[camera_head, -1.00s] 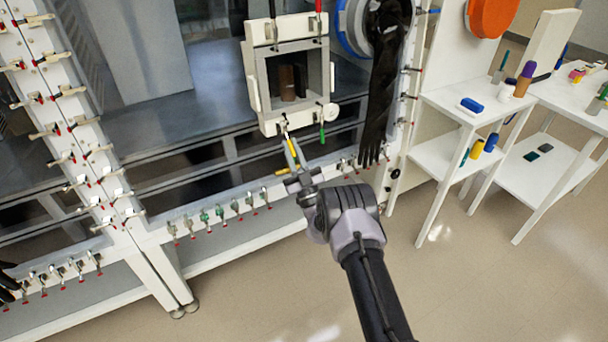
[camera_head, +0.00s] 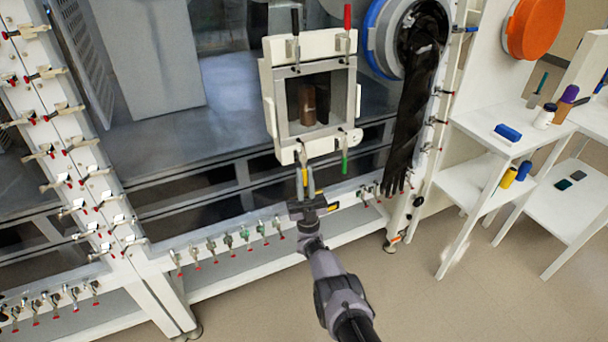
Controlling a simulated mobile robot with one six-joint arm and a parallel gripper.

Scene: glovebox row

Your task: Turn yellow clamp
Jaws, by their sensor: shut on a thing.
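A white square frame (camera_head: 280,97) around an opening is mounted on the glovebox front. Clamps with coloured handles sit at its corners: black (camera_head: 295,24) and red (camera_head: 347,22) at the top, green (camera_head: 344,162) at the lower right. The yellow clamp (camera_head: 311,185) is at the lower left, its handle pointing down. My gripper (camera_head: 305,178) is at that handle from below, shut on it. The fingers hide part of the handle.
A brown cylinder (camera_head: 307,104) stands inside the opening. A black glove (camera_head: 416,110) hangs from a blue-ringed port to the right. Small clamps (camera_head: 228,241) line the lower rail. White shelves (camera_head: 470,125) with small items stand at the right.

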